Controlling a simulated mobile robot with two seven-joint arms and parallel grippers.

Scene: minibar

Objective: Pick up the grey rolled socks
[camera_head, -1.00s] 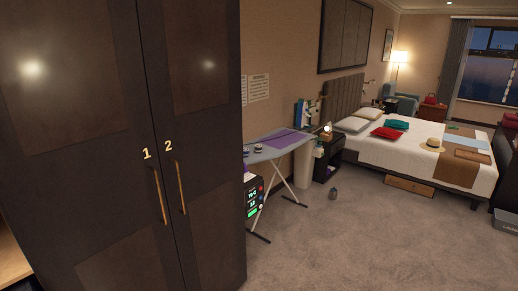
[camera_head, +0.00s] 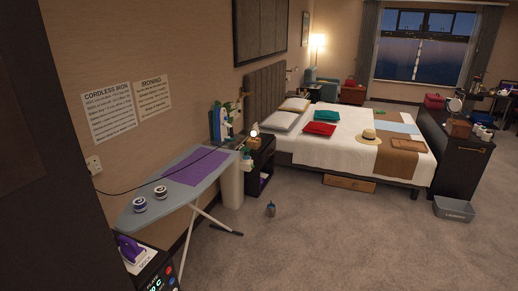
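I cannot make out the grey rolled socks for certain in the head view. Two small round dark-and-white items (camera_head: 140,204) sit on the near end of the ironing board (camera_head: 150,217); they are too small to identify. The bed (camera_head: 330,149) carries pillows, a red folded item (camera_head: 320,128), a teal folded item (camera_head: 326,115) and a straw hat (camera_head: 369,137). Neither of my grippers is in view.
A dark cabinet (camera_head: 45,170) stands close at the left. A purple iron (camera_head: 130,248) sits below the ironing board. The carpet (camera_head: 340,240) in front is mostly clear.

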